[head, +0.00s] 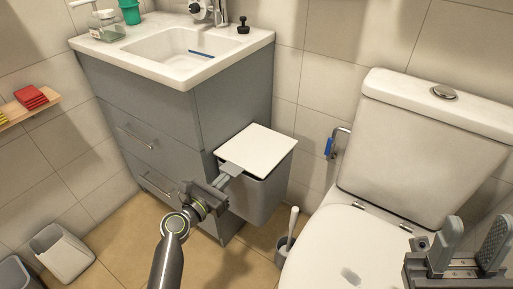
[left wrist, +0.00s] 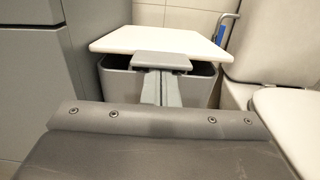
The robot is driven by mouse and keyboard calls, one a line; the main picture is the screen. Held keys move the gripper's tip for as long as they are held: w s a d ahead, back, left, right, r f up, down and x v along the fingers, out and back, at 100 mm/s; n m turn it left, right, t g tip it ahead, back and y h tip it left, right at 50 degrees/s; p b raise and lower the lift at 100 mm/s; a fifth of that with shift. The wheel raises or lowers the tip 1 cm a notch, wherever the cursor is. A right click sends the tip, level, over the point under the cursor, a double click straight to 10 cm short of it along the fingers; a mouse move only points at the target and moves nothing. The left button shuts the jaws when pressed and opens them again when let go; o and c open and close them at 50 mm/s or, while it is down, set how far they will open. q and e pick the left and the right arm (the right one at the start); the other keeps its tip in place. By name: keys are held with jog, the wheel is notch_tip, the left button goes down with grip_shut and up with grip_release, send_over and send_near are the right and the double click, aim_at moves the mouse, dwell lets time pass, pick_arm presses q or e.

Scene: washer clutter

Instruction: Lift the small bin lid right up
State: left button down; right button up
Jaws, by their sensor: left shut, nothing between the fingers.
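The small grey bin (head: 262,199) is beside the washbasin cabinet, with a flat white lid (head: 257,151) over it. In the left wrist view the lid (left wrist: 158,40) is tilted up a little, with a dark gap between it and the bin rim (left wrist: 118,80). A grey tab (left wrist: 160,61) is at the lid's front edge. My left gripper (head: 229,172) is shut and empty, its fingertips at the tab, seemingly just under it; exact contact is hidden. My right gripper (head: 469,247) is open and empty, over the toilet's right side.
The toilet (head: 345,250) is right of the bin, with a toilet brush (head: 290,228) between them. The grey cabinet (head: 232,110) stands close on the bin's left. A blue-handled item (head: 329,147) hangs on the wall behind. Open space is above the lid.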

aim_at(226, 170)
pick_arm(q)
notch_tip(226, 170, up, 3)
jog(key=p, duration=0.2)
jog(key=shift+w+d+r+p, duration=0.1)
jog(key=shift+r+p, duration=0.05)
jog(key=shift+p, duration=0.15)
jog(key=r+p, duration=0.3)
jog(key=p, duration=0.1)
jog(key=shift+w+d+r, duration=0.25)
jog(key=shift+w+r, duration=0.1)
jog(key=shift+w, duration=0.15)
